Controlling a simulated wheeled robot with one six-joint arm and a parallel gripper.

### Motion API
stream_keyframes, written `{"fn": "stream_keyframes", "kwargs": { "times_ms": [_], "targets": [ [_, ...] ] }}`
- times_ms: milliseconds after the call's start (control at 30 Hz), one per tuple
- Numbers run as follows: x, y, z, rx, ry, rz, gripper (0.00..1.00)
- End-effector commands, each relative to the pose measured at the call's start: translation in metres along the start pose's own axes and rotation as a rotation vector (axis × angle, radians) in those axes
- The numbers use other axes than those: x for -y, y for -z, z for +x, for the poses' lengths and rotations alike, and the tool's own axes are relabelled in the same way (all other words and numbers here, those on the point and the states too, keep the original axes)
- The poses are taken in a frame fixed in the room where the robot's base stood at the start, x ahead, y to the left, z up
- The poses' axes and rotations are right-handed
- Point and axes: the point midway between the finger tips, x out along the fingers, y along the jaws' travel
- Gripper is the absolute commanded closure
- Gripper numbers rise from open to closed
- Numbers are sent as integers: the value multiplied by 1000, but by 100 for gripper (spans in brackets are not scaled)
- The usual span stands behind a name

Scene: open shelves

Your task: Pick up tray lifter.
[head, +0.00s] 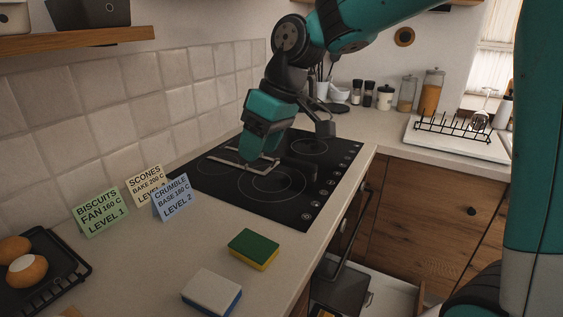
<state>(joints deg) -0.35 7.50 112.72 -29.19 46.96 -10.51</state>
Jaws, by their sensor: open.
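My gripper (256,150) hangs over the left part of the black hob, pointing down, and is open. Thin pale bars (262,167) show at its lower end, just above or on the hob surface. I cannot tell whether these bars are the tray lifter or parts of my fingers. My wrist hides part of this area. No other thing in view can be clearly made out as the tray lifter.
The black hob (215,178) is set in the counter. Three recipe cards (101,208) stand at left, near a dark tray (72,270) with round buns. Two sponges (253,249) lie in front. A drying rack (452,127) and jars (407,94) stand at the back.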

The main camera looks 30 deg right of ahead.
Motion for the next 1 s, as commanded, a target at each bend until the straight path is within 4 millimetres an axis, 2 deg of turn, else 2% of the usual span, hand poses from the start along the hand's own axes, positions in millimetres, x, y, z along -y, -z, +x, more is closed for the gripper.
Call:
{"fn": "stream_keyframes", "kwargs": {
  "times_ms": [33,100,200,300,400,500,667,1000],
  "targets": [
    [-40,19,-3,-12,-23,10,45],
    [-92,39,-6,-31,-55,7,45],
    [-161,54,-8,-51,-100,1,45],
    [-219,58,-9,-64,-140,-7,45],
    [-261,55,-9,-71,-170,-12,45],
    [-285,52,-8,-75,-189,-17,45],
    [-299,51,3,-75,-196,-21,45],
    [-312,58,75,-73,-195,-21,45]
  ]
}}
